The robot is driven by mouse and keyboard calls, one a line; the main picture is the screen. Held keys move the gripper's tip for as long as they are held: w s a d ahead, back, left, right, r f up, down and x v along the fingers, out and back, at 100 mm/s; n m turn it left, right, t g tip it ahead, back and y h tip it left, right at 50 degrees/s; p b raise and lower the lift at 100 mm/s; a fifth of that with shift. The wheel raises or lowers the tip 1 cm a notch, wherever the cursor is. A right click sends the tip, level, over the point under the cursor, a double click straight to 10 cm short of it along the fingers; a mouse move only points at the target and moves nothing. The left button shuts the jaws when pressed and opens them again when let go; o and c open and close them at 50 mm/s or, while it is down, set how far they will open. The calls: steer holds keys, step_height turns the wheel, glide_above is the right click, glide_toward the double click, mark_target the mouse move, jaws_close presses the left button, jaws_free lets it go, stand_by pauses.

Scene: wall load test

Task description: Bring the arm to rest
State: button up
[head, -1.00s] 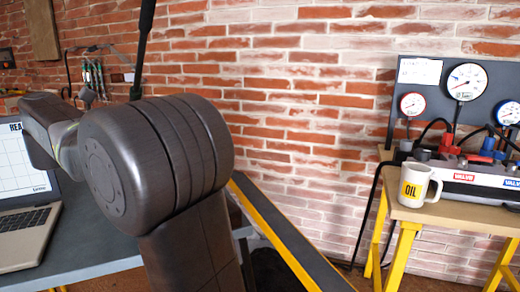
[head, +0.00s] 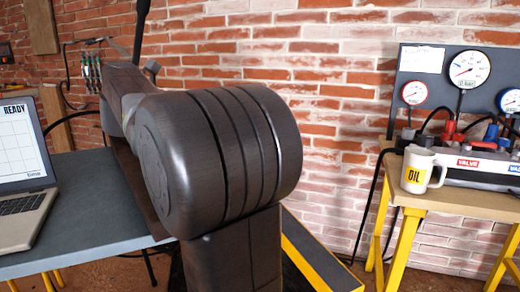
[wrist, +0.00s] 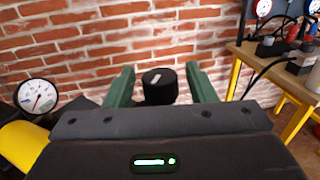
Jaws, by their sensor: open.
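My arm fills the middle of the head view, its large dark joint in front of the brick wall. My gripper (wrist: 160,68) shows in the wrist view as two green fingers spread apart. A black round knob-like thing (wrist: 159,88) with a white mark appears between the fingers. I see clear space on both sides of it, and I cannot tell how far beyond the fingers it is. The gripper is hidden in the head view.
A laptop (head: 22,215) reading "READY" stands on a grey table (head: 88,203) at left. At right, a wooden bench (head: 455,199) carries an OIL mug (head: 417,172), valves and gauges (head: 468,68). In the wrist view, a gauge (wrist: 37,96) and a yellow cylinder (wrist: 22,140) are at left.

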steer(key=shift+d+n+t+y, duration=0.1)
steer(key=shift+n+t+y, duration=0.45)
steer(key=shift+n+y, duration=0.75)
steer(key=shift+n+t+y, duration=0.55)
steer(key=shift+n+y, duration=0.25)
steer(key=shift+y, duration=1)
steer(key=shift+r+n+y+p, duration=0.1)
steer(key=shift+n+y+p, duration=0.75)
steer(key=shift+y, duration=0.35)
steer(key=shift+f+n+y+p, duration=0.2)
steer(key=shift+n+y+p, duration=0.3)
steer(key=shift+y, duration=0.5)
steer(key=y+p, duration=0.1)
steer(key=n+y+p, duration=0.1)
steer(key=p, duration=0.1)
steer(key=shift+w+r+n, duration=0.1)
steer(key=shift+r+n, duration=0.15)
steer(key=shift+r, duration=0.1)
steer(key=n+y+p, duration=0.1)
steer(key=y+p, duration=0.1)
steer(key=p, duration=0.3)
steer(key=shift+g, duration=0.3)
steer(key=shift+f+n+y+p, duration=0.1)
steer(key=shift+n+y+p, duration=0.3)
steer(key=shift+p, duration=0.6)
steer(key=shift+f+g, duration=0.15)
steer(key=shift+g, duration=0.15)
